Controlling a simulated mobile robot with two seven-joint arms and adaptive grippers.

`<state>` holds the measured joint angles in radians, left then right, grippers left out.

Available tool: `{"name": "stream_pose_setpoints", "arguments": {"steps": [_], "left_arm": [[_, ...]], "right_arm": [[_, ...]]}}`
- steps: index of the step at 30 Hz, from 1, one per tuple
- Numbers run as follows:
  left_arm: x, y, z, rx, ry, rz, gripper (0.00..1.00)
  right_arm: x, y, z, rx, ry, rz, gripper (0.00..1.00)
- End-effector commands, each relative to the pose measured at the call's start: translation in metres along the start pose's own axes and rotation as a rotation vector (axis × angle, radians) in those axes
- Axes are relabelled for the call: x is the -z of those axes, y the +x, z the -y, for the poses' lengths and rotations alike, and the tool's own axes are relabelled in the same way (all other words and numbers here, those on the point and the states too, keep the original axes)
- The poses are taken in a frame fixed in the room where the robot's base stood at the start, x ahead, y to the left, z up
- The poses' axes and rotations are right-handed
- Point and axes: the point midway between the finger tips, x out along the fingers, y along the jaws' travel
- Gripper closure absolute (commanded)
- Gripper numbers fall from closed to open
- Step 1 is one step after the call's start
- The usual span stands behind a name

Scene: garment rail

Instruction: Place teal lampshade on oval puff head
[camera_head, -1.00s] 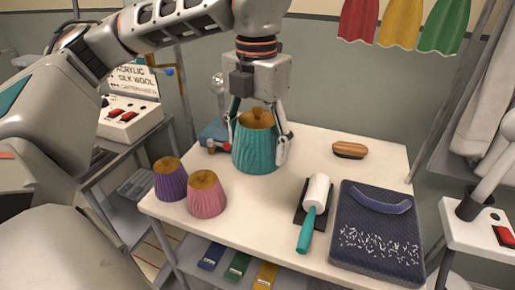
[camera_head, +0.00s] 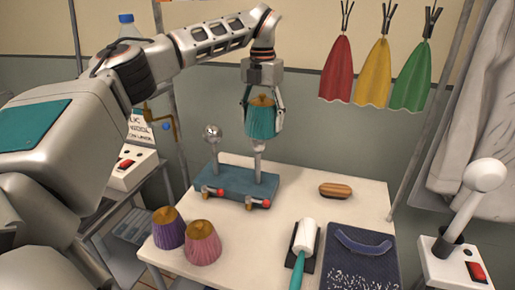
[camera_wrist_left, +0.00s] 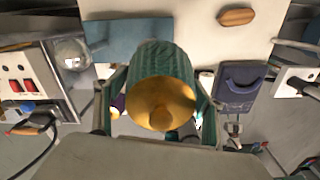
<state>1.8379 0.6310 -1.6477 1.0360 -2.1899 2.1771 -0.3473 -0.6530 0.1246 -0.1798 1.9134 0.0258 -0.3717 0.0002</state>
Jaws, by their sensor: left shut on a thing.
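My left gripper (camera_head: 263,134) is shut on the teal lampshade (camera_head: 261,120), which has a gold top and hangs upright above the table. In the left wrist view the lampshade (camera_wrist_left: 163,58) sits between the fingers, gold top towards the camera. A blue stand (camera_head: 234,186) is on the table with two posts. The left post carries a silver round head (camera_head: 212,131). The right post (camera_head: 258,160) rises directly below the lampshade; its head is hidden, so I cannot tell whether the shade is around it or just above. My right gripper is not in view.
Purple (camera_head: 168,228) and pink (camera_head: 202,243) lampshades stand at the table's front left. A brush (camera_head: 336,190), a lint roller (camera_head: 304,240) and a dark blue mat (camera_head: 362,262) lie to the right. Red, yellow and green cloths hang behind. The table's middle is clear.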

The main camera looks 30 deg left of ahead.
Motion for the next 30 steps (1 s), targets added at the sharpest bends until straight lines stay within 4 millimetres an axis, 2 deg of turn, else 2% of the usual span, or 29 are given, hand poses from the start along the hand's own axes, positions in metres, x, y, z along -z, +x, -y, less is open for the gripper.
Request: {"name": "stream_pose_setpoints", "arguments": {"steps": [3, 8, 18, 25, 30], "left_arm": [[-0.011, -0.004, -0.014, 0.0, -0.005, 0.0, 0.54], [-0.017, -0.002, -0.025, 0.001, -0.006, -0.001, 0.54], [-0.017, 0.052, -0.026, 0.002, -0.005, -0.003, 0.54], [-0.017, 0.068, -0.026, 0.001, -0.005, -0.002, 0.54], [-0.017, 0.091, -0.026, 0.002, -0.005, -0.003, 0.54]], "right_arm": [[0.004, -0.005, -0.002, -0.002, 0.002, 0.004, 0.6], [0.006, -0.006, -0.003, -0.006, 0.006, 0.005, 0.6], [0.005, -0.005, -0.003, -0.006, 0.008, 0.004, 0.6], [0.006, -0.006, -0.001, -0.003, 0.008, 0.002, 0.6], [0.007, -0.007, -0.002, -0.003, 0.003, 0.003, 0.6]]}}
